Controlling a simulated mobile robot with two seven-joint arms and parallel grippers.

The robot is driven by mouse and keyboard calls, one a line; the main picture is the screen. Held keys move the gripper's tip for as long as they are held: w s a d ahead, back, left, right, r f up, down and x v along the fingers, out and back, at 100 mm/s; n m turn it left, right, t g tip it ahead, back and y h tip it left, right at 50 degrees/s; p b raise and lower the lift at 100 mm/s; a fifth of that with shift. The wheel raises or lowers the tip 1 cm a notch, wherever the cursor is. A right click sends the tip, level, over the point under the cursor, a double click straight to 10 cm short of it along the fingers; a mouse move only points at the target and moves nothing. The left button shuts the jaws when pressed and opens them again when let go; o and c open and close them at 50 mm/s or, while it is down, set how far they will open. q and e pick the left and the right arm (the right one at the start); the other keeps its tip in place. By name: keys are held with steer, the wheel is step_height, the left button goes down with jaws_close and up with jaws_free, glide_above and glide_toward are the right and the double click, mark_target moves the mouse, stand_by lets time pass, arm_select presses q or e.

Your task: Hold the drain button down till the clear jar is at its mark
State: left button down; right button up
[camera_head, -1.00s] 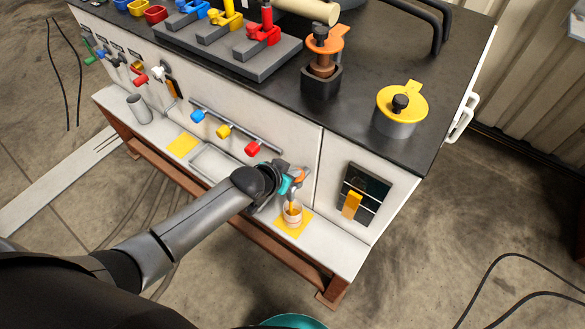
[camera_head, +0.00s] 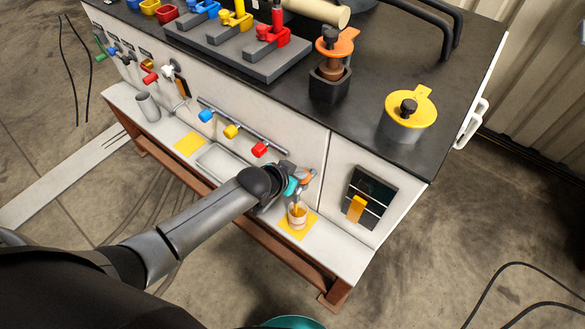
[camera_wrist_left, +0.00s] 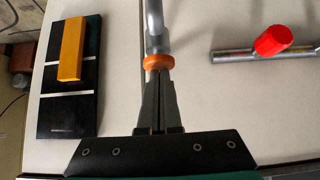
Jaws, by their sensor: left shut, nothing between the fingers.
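My left gripper (camera_head: 297,182) is shut and empty, at the front of the cabinet. In the left wrist view its closed fingertips (camera_wrist_left: 159,78) are right at the orange round drain button (camera_wrist_left: 159,62) on a grey metal spout (camera_wrist_left: 154,22) and appear to touch it. The button (camera_head: 307,175) shows partly behind the gripper in the head view. Below it the clear jar (camera_head: 297,218) stands upright with amber liquid in it. The jar is too small to read its level or see a mark. My right gripper is out of view.
The jar stands on a yellow square (camera_head: 312,221) on the white ledge (camera_head: 334,257). To the right is a black panel (camera_head: 383,185) with white lines and a yellow block (camera_head: 356,208). A rail with blue, yellow and red (camera_head: 260,150) knobs is to the left.

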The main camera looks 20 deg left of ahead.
arm_select(q)
step_height(320, 180, up, 4)
steer(key=p, duration=0.4)
steer(key=shift+s, duration=0.1)
steer(key=p+v, duration=0.3)
steer(key=v, duration=0.7)
steer(key=s+a+f+n+g+y+b, duration=0.15)
steer(key=s+f, duration=0.25)
steer(key=f, duration=0.4)
steer(key=s+a+f+g+b, duration=0.1)
steer(key=s+a+f, duration=0.25)
steer(key=f, duration=0.35)
steer(key=s+a+f+g+y+b, duration=0.15)
steer(key=s+f, duration=0.25)
steer(key=f, duration=0.4)
steer(key=s+f+g+b, duration=0.1)
steer(key=s+f, duration=0.3)
steer(key=s, duration=0.4)
steer(key=s+d+f+g+b, duration=0.1)
steer(key=s+f, duration=0.4)
steer(key=s, duration=0.2)
steer(key=s+d+f+g+b, duration=0.1)
steer(key=s+f, duration=0.4)
steer(key=s, duration=0.3)
steer(key=shift+s+f+b, duration=0.2)
steer(key=shift+s+b, duration=0.15)
steer(key=shift+d, duration=0.15)
steer(key=shift+d, duration=0.1)
